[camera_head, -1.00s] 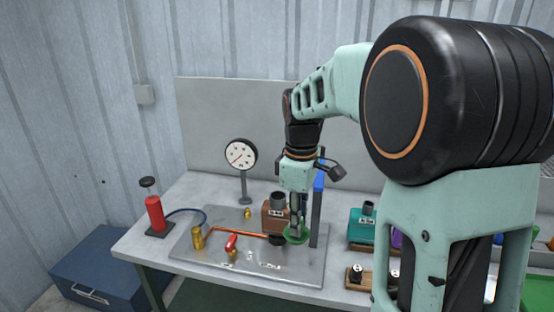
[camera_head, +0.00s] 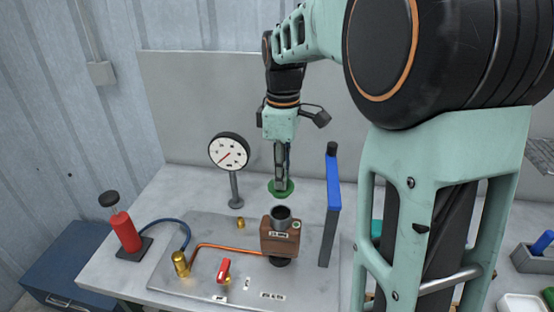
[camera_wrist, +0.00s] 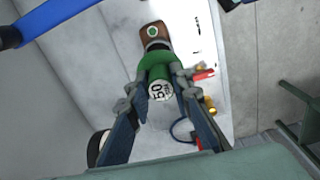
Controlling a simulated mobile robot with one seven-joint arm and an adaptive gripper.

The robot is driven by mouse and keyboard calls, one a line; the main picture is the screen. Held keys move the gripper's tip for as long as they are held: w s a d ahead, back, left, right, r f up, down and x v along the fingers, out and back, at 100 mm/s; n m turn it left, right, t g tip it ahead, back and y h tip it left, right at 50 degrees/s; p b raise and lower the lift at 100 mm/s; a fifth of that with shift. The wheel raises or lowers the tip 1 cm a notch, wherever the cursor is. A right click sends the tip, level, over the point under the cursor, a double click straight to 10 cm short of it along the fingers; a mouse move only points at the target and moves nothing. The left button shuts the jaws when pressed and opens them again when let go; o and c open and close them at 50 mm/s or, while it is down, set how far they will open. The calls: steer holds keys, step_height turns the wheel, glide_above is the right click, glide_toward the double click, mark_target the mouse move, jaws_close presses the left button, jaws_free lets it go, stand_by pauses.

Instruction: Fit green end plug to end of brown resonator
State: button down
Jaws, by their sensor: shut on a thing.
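My gripper (camera_head: 281,177) is shut on the green end plug (camera_head: 281,189) and holds it in the air. In the head view the plug hangs just above and behind the brown resonator (camera_head: 278,240), apart from it. The resonator stands upright on the metal plate, with its dark round open end (camera_head: 281,213) facing up and a label on its front. In the wrist view the plug (camera_wrist: 159,72) sits between the fingers, its end marked "50". The brown resonator (camera_wrist: 154,35) shows beyond the plug, partly hidden by it.
A blue-handled clamp post (camera_head: 333,205) stands close right of the resonator. A dial gauge (camera_head: 229,152) stands to the left. A copper pipe (camera_head: 220,248), red valve handle (camera_head: 223,270), brass fitting (camera_head: 180,263) and red pump (camera_head: 122,230) are farther left on the bench.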

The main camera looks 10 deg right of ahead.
mark_target(281, 192)
steer(key=shift+w, duration=0.2)
steer(key=shift+s+f+b, duration=0.15)
steer(key=shift+f+b, duration=0.5)
steer(key=shift+f, duration=0.05)
step_height(281, 192, down, 4)
steer(key=b, duration=0.3)
steer(key=shift+f+b, duration=0.25)
steer(key=shift+b, duration=0.1)
stand_by(0.5)
steer(key=shift+f+b, duration=0.7)
steer(key=shift+f, duration=0.8)
stand_by(0.4)
stand_by(0.4)
steer(key=c, duration=1.7)
jaws_free()
steer(key=shift+o, duration=0.2)
